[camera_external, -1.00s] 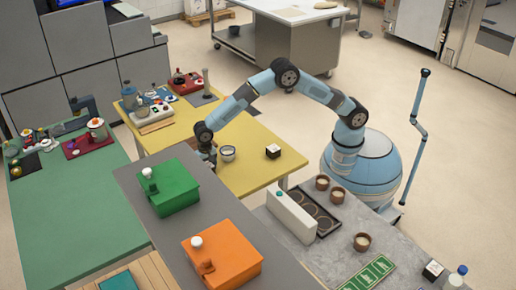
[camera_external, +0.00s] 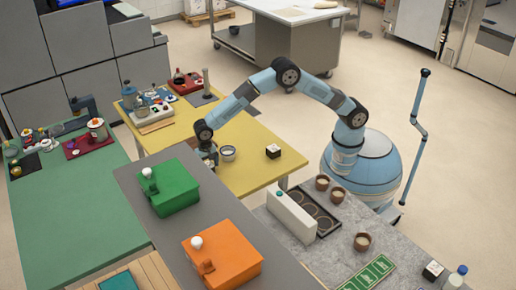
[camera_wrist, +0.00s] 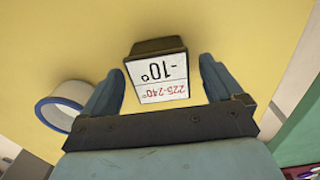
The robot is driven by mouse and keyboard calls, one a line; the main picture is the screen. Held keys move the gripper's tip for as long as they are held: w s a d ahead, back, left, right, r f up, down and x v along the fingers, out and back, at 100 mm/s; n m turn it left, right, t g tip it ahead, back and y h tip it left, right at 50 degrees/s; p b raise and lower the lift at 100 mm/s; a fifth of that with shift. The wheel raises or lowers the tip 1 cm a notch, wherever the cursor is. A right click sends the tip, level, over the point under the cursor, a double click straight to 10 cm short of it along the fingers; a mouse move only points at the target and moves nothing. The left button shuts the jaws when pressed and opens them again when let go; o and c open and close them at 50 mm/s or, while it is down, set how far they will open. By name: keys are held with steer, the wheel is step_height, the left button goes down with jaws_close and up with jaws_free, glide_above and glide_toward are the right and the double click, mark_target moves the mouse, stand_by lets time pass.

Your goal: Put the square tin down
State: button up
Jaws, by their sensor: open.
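A dark, square-sided block, which I take for the square tin (camera_wrist: 158,70), stands on the yellow table (camera_wrist: 60,40) in the wrist view. White labels on it read "-10°" and "225-240°". My gripper (camera_wrist: 161,82) is open, with one finger on either side of the tin and a gap showing at each side. In the external view my gripper (camera_external: 211,157) is low over the yellow table (camera_external: 250,172), near the grey counter's edge. I cannot make out the tin there.
A white round container (camera_external: 228,153) stands close to the right of my gripper; it is at left in the wrist view (camera_wrist: 62,106). A small black-and-white cube (camera_external: 273,151) is farther right. A green box (camera_external: 172,187) stands on the grey counter (camera_external: 222,208) in front.

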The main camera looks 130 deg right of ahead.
step_height(320, 180, up, 11)
steer(key=s+a+r+n+t, duration=0.1)
steer(key=s+a+r+n, duration=0.3)
steer(key=s+a+r, duration=0.5)
steer(key=s+a+r+n+t, duration=0.2)
steer(key=s+a+r+n, duration=0.3)
steer(key=s+r, duration=0.85)
steer(key=s+a+f+n+t, duration=0.1)
steer(key=s+a+n, duration=0.1)
steer(key=s, duration=0.8)
steer(key=s+a+f+n, duration=0.1)
steer(key=s+a+n, duration=0.2)
steer(key=s, duration=0.7)
steer(key=s+a+f+n+t, duration=0.1)
steer(key=s+a+n, duration=0.2)
steer(key=s, duration=0.7)
steer(key=shift+f+n+t, duration=0.15)
steer(key=shift+n+t, duration=0.15)
steer(key=shift+n, duration=0.2)
